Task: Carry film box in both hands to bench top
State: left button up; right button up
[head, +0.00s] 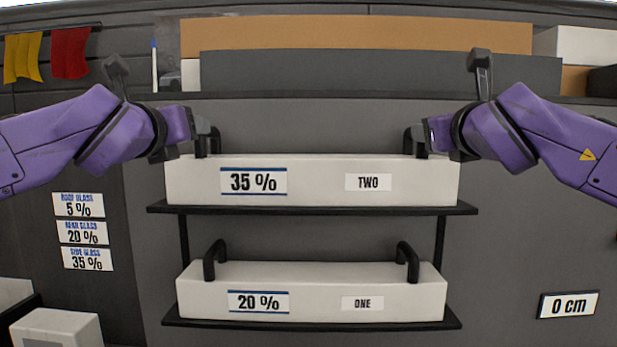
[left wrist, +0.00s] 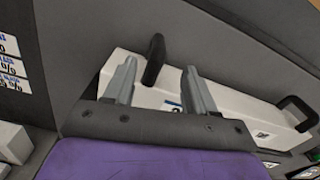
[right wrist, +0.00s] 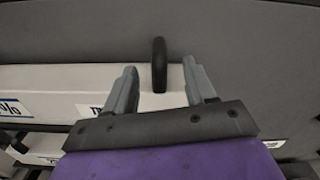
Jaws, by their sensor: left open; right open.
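The upper white film box (head: 330,181), marked 35 % and TWO, sits level on the upper black shelf (head: 330,210), with a black handle near each end. My left gripper (head: 205,140) is open at its left handle. In the left wrist view that handle (left wrist: 154,60) shows between the two spread fingers. My right gripper (head: 418,140) is open at the right handle. In the right wrist view that handle (right wrist: 159,65) stands between the spread fingers, with gaps on both sides. The lower film box (head: 330,280), marked 20 % and ONE, sits on the lower shelf.
A dark grey long box (head: 380,74) and a brown one (head: 360,35) lie on a ledge above. Three glass labels (head: 83,232) are on the left panel. A 0 cm sign (head: 568,305) is at the lower right. A white box (head: 58,328) is at the lower left.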

pick_arm(q)
jog(key=w, duration=1)
jog(key=shift+f, duration=0.25)
pick_arm(e)
jog(key=w, duration=1)
jog(key=shift+f, duration=0.3)
pick_arm(q)
jog(key=shift+w+d, duration=0.2)
jog(key=shift+w, duration=0.2)
pick_arm(e)
jog(key=shift+w+d, duration=0.2)
jog(key=shift+w, duration=0.25)
pick_arm(q)
jog(key=shift+a+r, duration=0.1)
jog(key=shift+a, duration=0.05)
grip_shut()
pick_arm(e)
jog(key=shift+a, duration=0.15)
grip_shut()
pick_arm(q)
jog(key=shift+a, duration=0.1)
pick_arm(e)
jog(key=shift+r, duration=0.1)
